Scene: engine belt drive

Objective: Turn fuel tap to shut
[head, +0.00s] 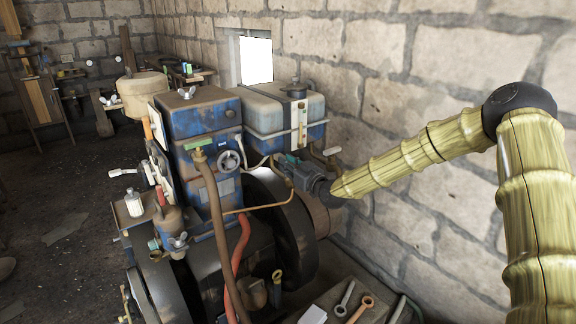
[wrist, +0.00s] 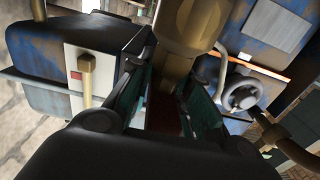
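My gripper (head: 297,168) is at the lower side of the blue and grey fuel tank (head: 262,112), between the tank and the flywheel. In the wrist view my gripper (wrist: 172,85) has its two dark fingers apart, with a brass-brown fitting (wrist: 190,28) just beyond and between them. This fitting seems to be part of the fuel tap, but its handle cannot be made out clearly. I cannot tell whether a finger touches it. A small pale lever (head: 332,151) shows right of my gripper under the tank; I cannot tell if it belongs to the tap.
A handwheel (head: 229,160) is on the blue engine block, also in the wrist view (wrist: 240,92). A sight gauge (head: 302,124) is on the tank front. The black flywheel (head: 300,235) is below my gripper. Spanners (head: 345,298) lie at the bottom. The stone wall is close behind.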

